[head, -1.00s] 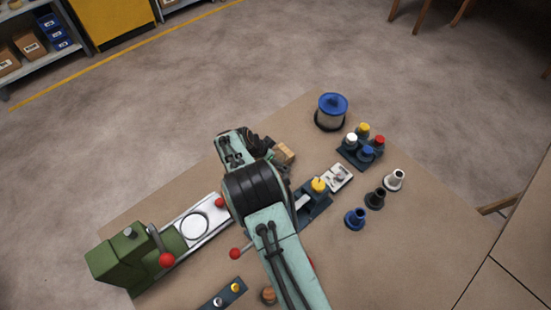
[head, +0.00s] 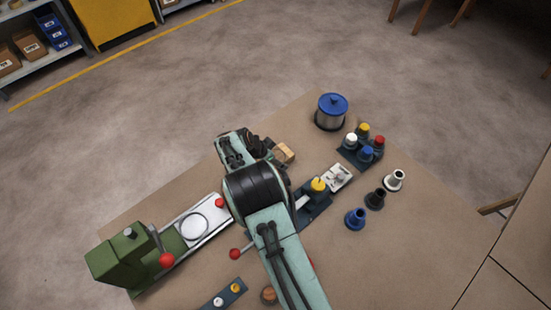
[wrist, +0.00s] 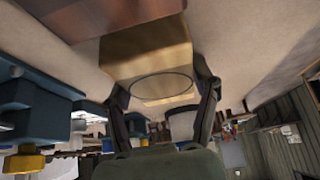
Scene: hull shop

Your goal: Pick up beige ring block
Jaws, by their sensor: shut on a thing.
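The beige ring block (head: 284,152) shows in the head view at the far side of the table, just right of my gripper (head: 264,146). In the wrist view the block (wrist: 150,48) fills the upper middle, with a dark ring line on its face. My gripper (wrist: 163,92) is shut on the block, with one dark finger at each side of it. In the head view my arm hides much of the gripper, and the fingertips are hard to make out. I cannot tell whether the block touches the table.
A blue fixture with a yellow knob (head: 318,185) stands right of my arm. A green machine (head: 122,258) with a red-knobbed lever is at left. A blue-lidded canister (head: 332,110), a tray of coloured caps (head: 352,156) and several flanged pieces (head: 356,218) stand at right.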

